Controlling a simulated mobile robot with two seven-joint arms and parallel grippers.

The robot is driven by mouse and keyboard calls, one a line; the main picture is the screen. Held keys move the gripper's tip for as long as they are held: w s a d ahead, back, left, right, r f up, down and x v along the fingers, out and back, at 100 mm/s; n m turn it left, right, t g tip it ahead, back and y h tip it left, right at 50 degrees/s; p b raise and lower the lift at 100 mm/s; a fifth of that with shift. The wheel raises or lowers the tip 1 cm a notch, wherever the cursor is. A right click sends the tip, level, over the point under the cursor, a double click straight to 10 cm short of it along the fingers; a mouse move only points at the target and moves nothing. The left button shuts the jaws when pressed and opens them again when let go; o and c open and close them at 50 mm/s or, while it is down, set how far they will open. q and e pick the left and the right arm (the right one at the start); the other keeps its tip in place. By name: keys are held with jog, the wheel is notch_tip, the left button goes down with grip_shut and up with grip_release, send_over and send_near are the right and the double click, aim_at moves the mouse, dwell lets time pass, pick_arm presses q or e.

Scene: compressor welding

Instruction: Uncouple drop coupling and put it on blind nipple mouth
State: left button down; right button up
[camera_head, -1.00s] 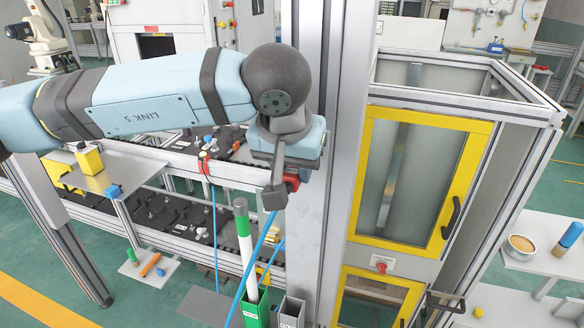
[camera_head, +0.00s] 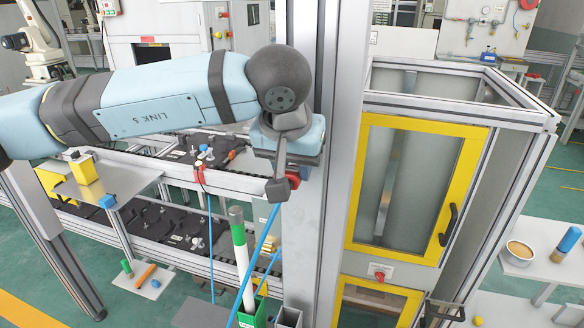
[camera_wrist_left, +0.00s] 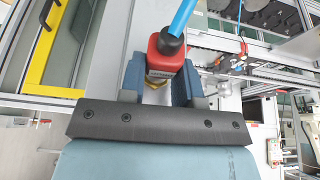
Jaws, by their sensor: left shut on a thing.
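My left gripper (camera_head: 284,182) is in front of the tall aluminium post in the head view. In the left wrist view its two blue-grey fingers (camera_wrist_left: 160,82) are shut on the red drop coupling (camera_wrist_left: 166,62). The coupling has a black collar with a blue hose (camera_wrist_left: 181,18) running from it, and a brass part at its near end. In the head view only a bit of red coupling (camera_head: 294,177) shows beside the gripper. I cannot tell whether the coupling touches anything else. I cannot make out the blind nipple mouth. My right gripper is not in view.
The aluminium post (camera_head: 338,150) stands close behind the gripper. A yellow-framed cabinet door (camera_head: 479,175) is to its right. A two-level conveyor with black pallets (camera_head: 170,226) lies left. A green and white rod (camera_head: 239,245) stands in a green holder below. Another blue hose hangs from a red fitting (camera_head: 201,174).

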pick_arm(q)
jog(key=shift+w, duration=0.2)
jog(key=shift+b, duration=0.4)
dwell(0.6)
jog(key=c, duration=0.8)
grip_release()
jog(key=shift+w+d, duration=0.1)
jog(key=shift+o, duration=0.2)
jog(key=b+v, duration=0.1)
jog(key=v, duration=1.3)
jog(key=shift+f, duration=0.15)
